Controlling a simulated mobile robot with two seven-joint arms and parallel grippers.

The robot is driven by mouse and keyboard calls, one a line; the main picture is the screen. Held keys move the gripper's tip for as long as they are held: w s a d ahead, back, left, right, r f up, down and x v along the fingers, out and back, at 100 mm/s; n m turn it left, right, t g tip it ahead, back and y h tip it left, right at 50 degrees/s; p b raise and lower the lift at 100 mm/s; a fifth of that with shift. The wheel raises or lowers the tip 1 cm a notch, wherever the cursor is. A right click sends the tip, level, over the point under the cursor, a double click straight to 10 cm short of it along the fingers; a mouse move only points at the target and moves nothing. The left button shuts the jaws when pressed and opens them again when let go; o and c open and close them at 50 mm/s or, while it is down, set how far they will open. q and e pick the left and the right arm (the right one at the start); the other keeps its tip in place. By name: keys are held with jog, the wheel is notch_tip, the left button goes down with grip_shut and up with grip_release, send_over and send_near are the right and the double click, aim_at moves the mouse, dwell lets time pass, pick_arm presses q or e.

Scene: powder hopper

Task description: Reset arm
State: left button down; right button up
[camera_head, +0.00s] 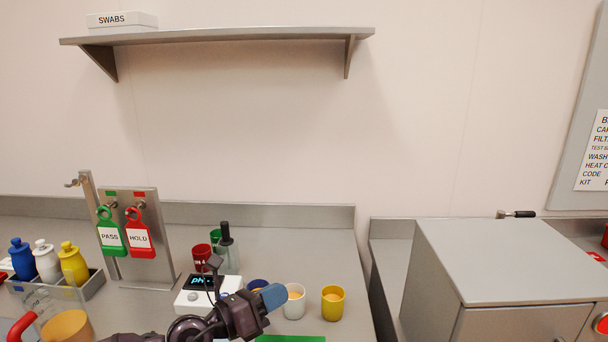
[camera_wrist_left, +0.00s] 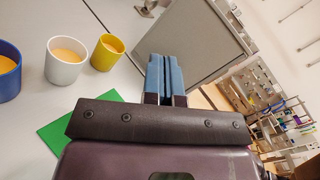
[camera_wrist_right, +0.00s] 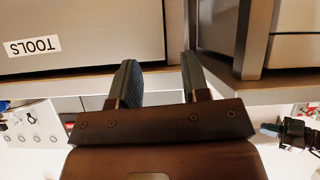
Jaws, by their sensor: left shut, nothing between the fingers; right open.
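My left gripper (camera_head: 273,297) reaches in over the counter from the bottom of the head view, in front of the cups. In the left wrist view its blue fingers (camera_wrist_left: 165,75) are closed together with nothing between them. My right gripper (camera_wrist_right: 158,75) shows only in its own wrist view. Its two fingers are apart and empty, close to a grey cabinet front with a TOOLS label (camera_wrist_right: 32,47). The right arm is outside the head view.
A white cup (camera_head: 293,303), a yellow cup (camera_head: 333,304) and a blue cup stand near the left gripper. A pH meter (camera_head: 197,297), PASS and HOLD tags (camera_head: 125,232) and a bottle rack (camera_head: 88,287) are left. A grey box-shaped unit (camera_head: 510,260) stands right.

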pick_arm(q)
jog(key=s+a+f+n+t+y, duration=0.25)
jog(key=a+n+y, duration=0.35)
jog(key=n, duration=0.4)
jog(key=s+a+f+n+t+y, duration=0.1)
jog(key=s+a+n+y, duration=0.2)
jog(key=a+n+y, duration=0.55)
jog(key=s+a+f+n+t+y, duration=0.2)
jog(key=s+a+n+y, duration=0.15)
jog(key=n, duration=0.95)
jog(key=s+a+f+n+g+h, duration=0.15)
jog(key=s+f+n+g, duration=0.4)
jog(key=s, duration=0.55)
jog(key=s+a+f+n+g+h, duration=0.1)
jog(key=s+a+f+n+g, duration=0.25)
jog(key=s+f+g, duration=0.6)
jog(key=w+f+t, duration=0.5)
jog(key=f+t, duration=0.1)
jog(key=t, duration=0.4)
jog(key=shift+w+d+f, duration=0.15)
jog(key=shift+d+f, duration=0.05)
jog(key=shift+d, duration=0.25)
jog(key=shift+m+t, duration=0.25)
